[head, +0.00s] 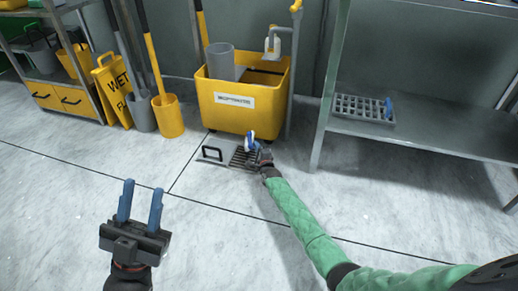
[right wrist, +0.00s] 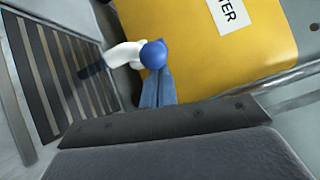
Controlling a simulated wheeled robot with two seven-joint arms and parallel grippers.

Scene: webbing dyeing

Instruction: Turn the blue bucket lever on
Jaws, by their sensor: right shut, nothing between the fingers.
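A lever with a white arm and a round blue knob (right wrist: 153,54) shows in the right wrist view, beside the yellow bucket (right wrist: 215,50). In the head view this yellow bucket (head: 240,112) stands by the wall, and the lever is small and partly hidden by my right gripper low at its front. My right gripper (right wrist: 157,88) is shut and empty. Its blue fingertips are right at the knob; I cannot tell whether they touch it. My left gripper (head: 140,204) is open and empty, low at the left, far from the bucket.
A yellow mop pail (head: 168,116) and a wet floor sign (head: 113,90) stand left. A metal shelf (head: 430,133) stands right.

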